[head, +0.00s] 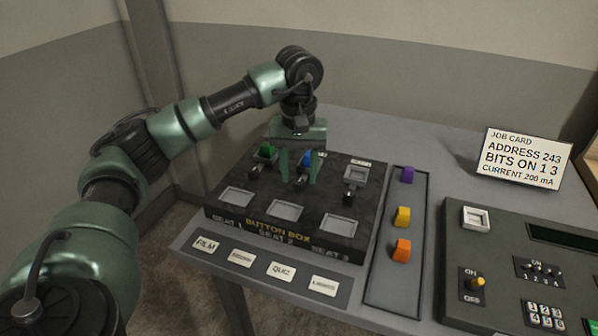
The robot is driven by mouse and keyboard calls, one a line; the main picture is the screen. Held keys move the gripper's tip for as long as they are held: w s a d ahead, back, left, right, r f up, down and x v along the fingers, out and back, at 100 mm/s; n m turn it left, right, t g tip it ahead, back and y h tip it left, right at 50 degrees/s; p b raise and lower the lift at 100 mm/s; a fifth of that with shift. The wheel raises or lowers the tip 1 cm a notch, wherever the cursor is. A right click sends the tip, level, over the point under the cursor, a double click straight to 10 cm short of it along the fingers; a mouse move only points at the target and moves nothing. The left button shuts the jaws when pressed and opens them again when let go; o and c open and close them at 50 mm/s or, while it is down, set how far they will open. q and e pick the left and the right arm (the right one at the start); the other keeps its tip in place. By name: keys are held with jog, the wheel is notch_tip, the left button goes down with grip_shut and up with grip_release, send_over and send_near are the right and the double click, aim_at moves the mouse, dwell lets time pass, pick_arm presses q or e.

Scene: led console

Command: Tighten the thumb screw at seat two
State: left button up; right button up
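The dark button box (210,212) stands on the grey table. A green cap (266,150) sits at seat one and a blue cap (305,159) at seat two. The small dark thumb screw (302,182) of seat two shows just in front of the blue cap. My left gripper (299,180) points down over seat two, its fingers apart on either side of the screw and blue cap. Contact with the screw cannot be told. Seat three has a pale empty socket (355,174) and its own dark thumb screw (349,197). My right gripper is not in view.
A grey strip right of the box holds a purple cap (407,175), a yellow cap (402,217) and an orange cap (401,250). Several labels such as FILM (206,244) lie in front. The console (500,313) and job card (524,158) stand at the right.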

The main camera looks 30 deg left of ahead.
aim_at(299, 181)
pick_arm(q)
notch_tip(299, 181, up, 8)
jog(key=shift+f, duration=0.15)
dwell(0.5)
dwell(0.3)
